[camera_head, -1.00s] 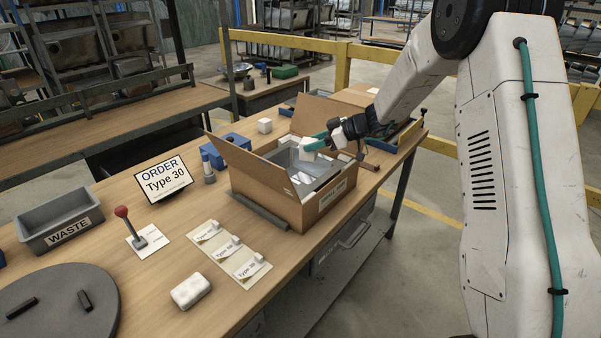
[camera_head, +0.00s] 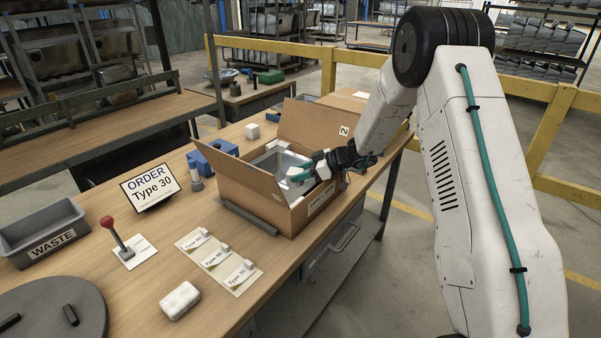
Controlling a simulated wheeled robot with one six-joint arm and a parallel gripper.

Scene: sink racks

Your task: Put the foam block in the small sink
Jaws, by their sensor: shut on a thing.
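A cardboard box (camera_head: 262,195) with raised flaps stands on the workbench. A small grey metal sink (camera_head: 268,162) sits inside it, partly hidden by the box walls and my gripper. The block is small in view and partly covered by the fingers. I cannot tell whether it touches the sink.
Another white block (camera_head: 180,300) lies at the bench front; a white cube (camera_head: 252,131) stands behind the box. Label cards (camera_head: 218,262), an order sign (camera_head: 150,186), a red-knobbed lever (camera_head: 113,232) and a waste bin (camera_head: 45,232) are left. A yellow rail (camera_head: 480,78) runs behind.

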